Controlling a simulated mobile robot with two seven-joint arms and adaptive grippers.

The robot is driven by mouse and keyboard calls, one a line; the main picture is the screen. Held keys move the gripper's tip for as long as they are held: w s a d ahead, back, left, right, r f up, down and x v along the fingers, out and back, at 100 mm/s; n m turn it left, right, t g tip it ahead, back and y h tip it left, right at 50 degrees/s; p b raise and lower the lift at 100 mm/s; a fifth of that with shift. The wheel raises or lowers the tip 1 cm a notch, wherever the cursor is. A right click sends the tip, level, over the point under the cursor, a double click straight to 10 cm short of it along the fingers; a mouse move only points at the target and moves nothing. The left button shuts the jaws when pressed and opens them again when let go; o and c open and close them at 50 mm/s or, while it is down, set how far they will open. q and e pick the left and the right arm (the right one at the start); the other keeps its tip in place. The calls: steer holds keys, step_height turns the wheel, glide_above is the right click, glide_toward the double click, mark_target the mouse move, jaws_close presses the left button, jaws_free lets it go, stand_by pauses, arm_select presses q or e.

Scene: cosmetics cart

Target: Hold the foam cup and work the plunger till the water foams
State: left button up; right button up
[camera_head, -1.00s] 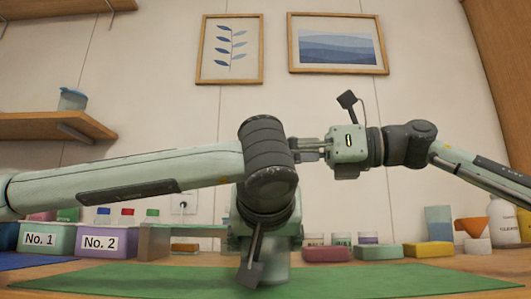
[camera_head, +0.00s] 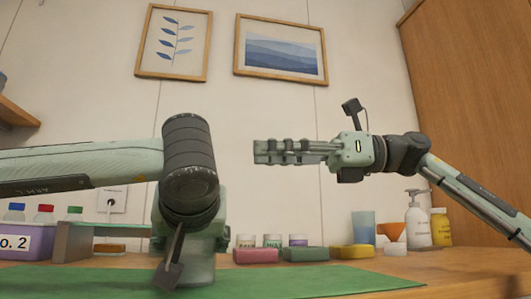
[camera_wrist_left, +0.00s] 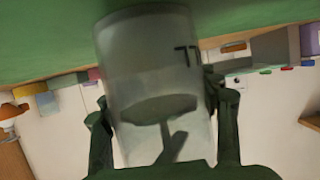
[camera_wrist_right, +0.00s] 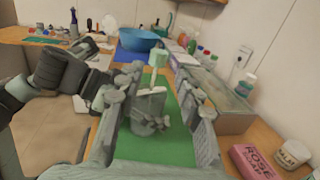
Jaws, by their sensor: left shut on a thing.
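The foam cup (camera_wrist_left: 150,50) is a translucent cylinder with dark marks near its base and a plunger disc (camera_wrist_left: 160,108) and rod inside. My left gripper (camera_wrist_left: 158,95) is shut around its sides. In the head view the cup (camera_head: 203,272) stands over the green mat, partly hidden behind my left wrist. My right gripper (camera_head: 262,151) is level above and to the right, fingers pointing left, apart from the cup. In the right wrist view its fingers (camera_wrist_right: 155,68) are spread and empty. A pale green knob on a stem (camera_wrist_right: 158,58), apparently the plunger handle, shows beyond. Any foam is unclear.
The green mat (camera_head: 300,280) is clear to the cup's right. Soap bars (camera_head: 255,256), small jars (camera_head: 272,241), an orange funnel (camera_head: 391,232) and bottles (camera_head: 416,225) stand at the back.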

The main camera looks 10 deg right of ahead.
steer(key=shift+o, duration=1.4)
steer(key=a+m, duration=0.4)
steer(key=m, duration=0.8)
steer(key=w+a+m, duration=0.1)
steer(key=a+m, duration=0.3)
steer(key=m, duration=0.8)
steer(key=w+a+m, duration=0.1)
steer(key=a+m, duration=0.3)
steer(key=m, duration=0.8)
steer(key=shift+w, duration=0.1)
steer(key=shift+d, duration=0.1)
